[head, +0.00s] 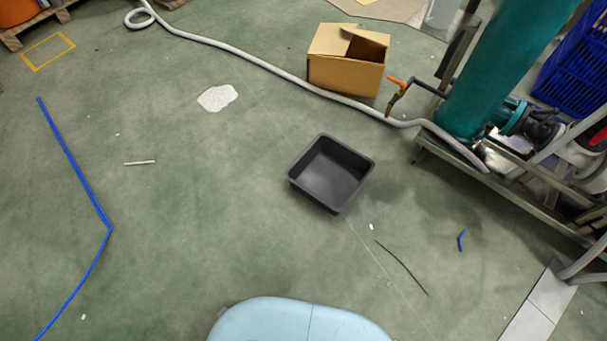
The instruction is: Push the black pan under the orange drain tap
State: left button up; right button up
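The black pan (331,174) is a square, open tray lying on the green floor near the middle of the head view. It looks empty. The orange drain tap (396,82) is on a pipe at the left of the teal tank, above and to the right of the pan in the picture. The pan is apart from the tap, nearer to me. Neither of my grippers is in view.
An open cardboard box (346,70) stands left of the tap. A grey hose (255,62) runs across the floor between pan and box to the teal tank (500,60) on its metal frame (490,188). Floor around the pan is mostly clear.

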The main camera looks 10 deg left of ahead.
aim_at(329, 173)
jog(key=i+l+u, duration=0.1)
jog(key=i+l, duration=0.3)
jog(key=i+l+u, duration=0.1)
jog(key=i+l, duration=0.25)
jog(key=l, duration=0.2)
jog(key=i+l+u, duration=0.1)
jog(key=i+l, duration=0.25)
jog(key=l, duration=0.15)
jog(key=u, duration=1.15)
